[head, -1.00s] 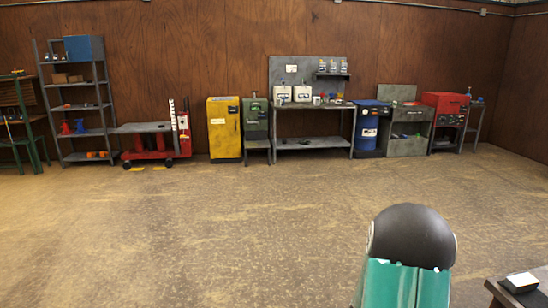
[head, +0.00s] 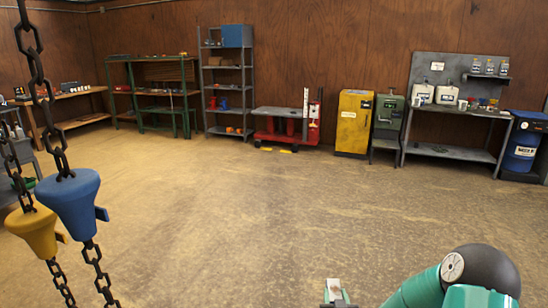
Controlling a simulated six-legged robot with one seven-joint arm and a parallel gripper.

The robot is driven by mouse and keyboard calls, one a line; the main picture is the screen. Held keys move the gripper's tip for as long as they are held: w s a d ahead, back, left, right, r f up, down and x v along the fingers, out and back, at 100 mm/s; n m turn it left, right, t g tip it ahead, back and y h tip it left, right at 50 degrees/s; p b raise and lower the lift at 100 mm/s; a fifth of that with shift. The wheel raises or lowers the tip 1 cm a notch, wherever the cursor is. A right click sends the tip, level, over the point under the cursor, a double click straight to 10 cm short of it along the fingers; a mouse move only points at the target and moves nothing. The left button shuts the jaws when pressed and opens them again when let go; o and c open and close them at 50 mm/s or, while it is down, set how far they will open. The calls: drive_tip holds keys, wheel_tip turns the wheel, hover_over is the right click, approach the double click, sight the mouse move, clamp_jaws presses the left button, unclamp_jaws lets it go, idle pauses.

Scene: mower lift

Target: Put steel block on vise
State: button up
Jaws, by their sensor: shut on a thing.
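My gripper (head: 338,295) shows only in part at the bottom edge of the head view, to the left of my green and black arm. It is shut on a small pale grey piece, which looks like the steel block (head: 333,284). Its lower part is hidden by the gripper and the frame edge. I cannot make out a vise in this view.
A blue chain hoist piece (head: 72,205) and a yellow one (head: 33,232) hang on dark chains at the near left. A red lift cart (head: 288,125), shelf (head: 228,85), yellow cabinet (head: 354,122) and workbench (head: 455,150) stand along the far wall. The middle floor is clear.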

drive_tip(key=s+d+r+m+g+h, duration=0.1)
drive_tip(key=s+d+m+h, duration=0.15)
drive_tip(key=d, duration=0.85)
drive_tip(key=s+d+r+m+g+h, duration=0.1)
drive_tip(key=s+d+m+h, duration=0.2)
drive_tip(key=d, duration=0.8)
drive_tip(key=s+d+r+m+g+h, duration=0.35)
drive_tip(key=s+d, duration=0.25)
drive_tip(key=d, duration=0.4)
drive_tip(key=s+d+r+m+g+h, duration=0.2)
drive_tip(key=s+d+r+h, duration=0.25)
drive_tip(key=d, duration=0.45)
drive_tip(key=s+d+r+m+g+h, duration=0.1)
drive_tip(key=s+d+r+m+g, duration=0.15)
drive_tip(key=s+d, duration=0.4)
drive_tip(key=s+d+r+m+g+h, duration=0.15)
drive_tip(key=s+d+r+g, duration=0.25)
drive_tip(key=s, duration=0.6)
drive_tip(key=s+d+r+m+g, duration=0.1)
drive_tip(key=s+r+m+g, duration=0.1)
drive_tip(key=s, duration=0.5)
drive_tip(key=s+d+r+m+g+y, duration=0.1)
drive_tip(key=s+d+r+m+g, duration=0.1)
drive_tip(key=s, duration=0.5)
drive_tip(key=s+d+r+m+g, duration=0.1)
drive_tip(key=s+r+m+g, duration=0.1)
drive_tip(key=s, duration=0.6)
drive_tip(key=shift+d+r+g+y, duration=0.4)
drive_tip(key=shift+r+g, duration=0.4)
drive_tip(key=shift+g, duration=0.3)
